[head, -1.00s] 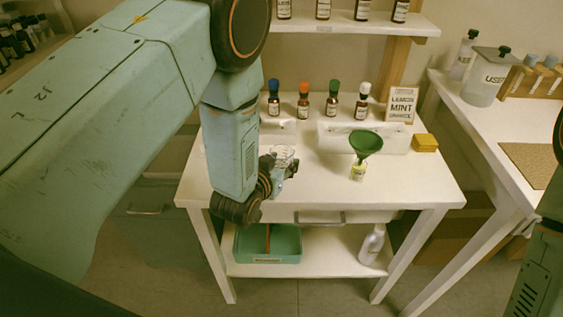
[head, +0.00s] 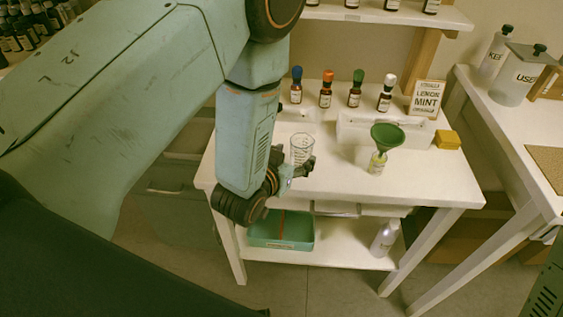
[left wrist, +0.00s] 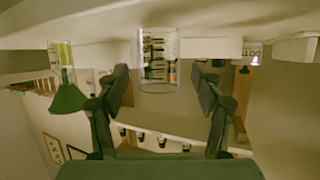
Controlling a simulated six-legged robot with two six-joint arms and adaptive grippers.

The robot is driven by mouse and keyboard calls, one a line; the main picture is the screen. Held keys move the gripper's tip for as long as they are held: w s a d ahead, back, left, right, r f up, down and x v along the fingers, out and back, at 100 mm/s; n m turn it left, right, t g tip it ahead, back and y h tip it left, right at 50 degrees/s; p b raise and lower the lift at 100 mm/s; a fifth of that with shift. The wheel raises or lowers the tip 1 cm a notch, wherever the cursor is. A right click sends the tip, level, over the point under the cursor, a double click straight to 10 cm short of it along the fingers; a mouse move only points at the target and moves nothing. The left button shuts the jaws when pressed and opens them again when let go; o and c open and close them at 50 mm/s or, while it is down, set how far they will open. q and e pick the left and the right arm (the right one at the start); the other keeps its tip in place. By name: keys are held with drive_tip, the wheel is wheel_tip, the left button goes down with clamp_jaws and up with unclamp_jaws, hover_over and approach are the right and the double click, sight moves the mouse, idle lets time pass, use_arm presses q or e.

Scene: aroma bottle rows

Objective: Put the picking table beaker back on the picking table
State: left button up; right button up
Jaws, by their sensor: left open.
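The clear glass beaker (head: 301,148) with dark markings stands upright on the white table (head: 340,185), left of the funnel bottle. In the left wrist view, which is upside down, the beaker (left wrist: 158,60) stands on the tabletop, ahead of and between my spread fingers. My left gripper (head: 303,172) is open and empty at the table's front part, just on the near side of the beaker. In the left wrist view the left gripper (left wrist: 161,72) shows clear gaps on both sides of the beaker. My right gripper is out of view.
A green funnel (head: 387,136) sits in a small bottle. Behind stand several capped bottles, a LEMON MINT card (head: 427,98), a white tray (head: 365,132) and a yellow block (head: 447,139). A green bin (head: 265,243) and white bottle (head: 385,238) are on the lower shelf.

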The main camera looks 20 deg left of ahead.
use_arm(q)
drive_tip(key=v, duration=0.7)
drive_tip(key=s+a+f+n+g+y, duration=0.1)
drive_tip(key=s+a+f+g, duration=0.15)
drive_tip(key=s+f, duration=0.25)
drive_tip(key=s+a+f+g, duration=0.1)
drive_tip(key=s+f+g, duration=0.3)
drive_tip(key=s+f, duration=0.15)
drive_tip(key=s+a+f+g, duration=0.1)
drive_tip(key=s+f+g, duration=0.2)
drive_tip(key=s, duration=0.5)
drive_tip(key=s+f+g, duration=0.3)
drive_tip(key=s+g, duration=0.1)
drive_tip(key=s, duration=0.4)
drive_tip(key=shift+s+a+f+n, duration=0.25)
drive_tip(key=shift+s+a+n, duration=0.05)
drive_tip(key=shift+s+a, duration=0.1)
